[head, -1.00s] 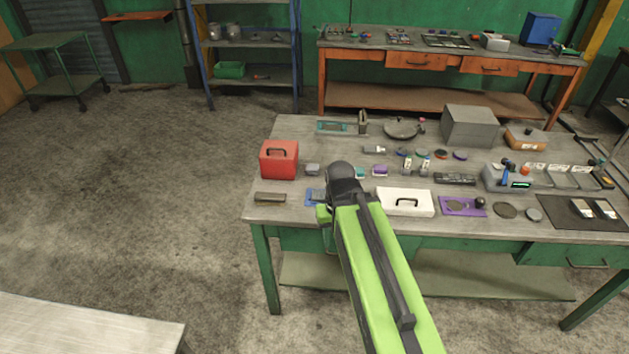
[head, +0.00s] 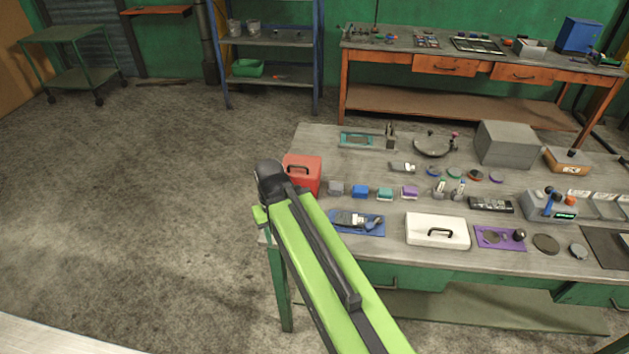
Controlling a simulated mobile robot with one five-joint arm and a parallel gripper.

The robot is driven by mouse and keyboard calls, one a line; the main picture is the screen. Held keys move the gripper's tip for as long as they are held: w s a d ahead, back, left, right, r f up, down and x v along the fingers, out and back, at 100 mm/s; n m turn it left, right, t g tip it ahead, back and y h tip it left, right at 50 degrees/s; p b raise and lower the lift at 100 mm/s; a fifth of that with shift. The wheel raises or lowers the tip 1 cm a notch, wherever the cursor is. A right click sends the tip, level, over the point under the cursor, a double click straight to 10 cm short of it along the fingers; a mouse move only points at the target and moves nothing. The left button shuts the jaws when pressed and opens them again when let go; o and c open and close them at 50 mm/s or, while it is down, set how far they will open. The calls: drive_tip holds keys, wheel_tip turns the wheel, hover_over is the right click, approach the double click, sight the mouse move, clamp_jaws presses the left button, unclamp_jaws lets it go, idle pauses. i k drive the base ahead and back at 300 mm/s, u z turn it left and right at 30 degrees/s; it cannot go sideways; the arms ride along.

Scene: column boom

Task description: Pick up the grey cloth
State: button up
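The grey cloth (head: 336,188) looks like a small folded block on the workbench, just right of the red box. It is first in a row with a blue cloth (head: 360,192), a teal cloth (head: 385,193) and a purple cloth (head: 409,192). My green and black arm reaches up from the bottom, and its black elbow shows left of the grey cloth, in front of the red box. My gripper does not show; its fingers are hidden or out of view.
The red box (head: 308,172) stands close left of the grey cloth. A blue mat (head: 376,229) with a tool and a white case (head: 437,231) lie in front of the row. Many small items cover the bench to the right. Open floor (head: 150,210) lies to the left.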

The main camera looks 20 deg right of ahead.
sight(333, 187)
drive_tip(key=u, duration=0.3)
drive_tip(key=i, duration=0.85)
drive_tip(key=z, duration=0.05)
